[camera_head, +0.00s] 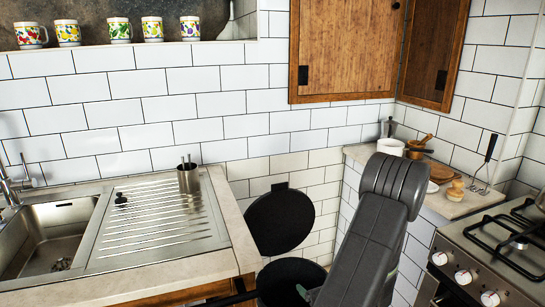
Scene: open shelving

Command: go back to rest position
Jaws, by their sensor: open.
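My dark grey arm (375,235) rises from the bottom edge, right of centre, and its rounded joint stands in front of the right counter. My gripper cannot be made out; no fingertips show. The arm hides part of the black bin and of the wall behind it.
A black bin (288,272) with its round lid (280,220) raised stands between the counters. Left are a sink (55,238) and drainboard (150,222) with a metal cup (188,180). Right is a gas stove (500,250). Wooden cabinets (350,45) hang above. Several mugs (152,28) stand on a ledge.

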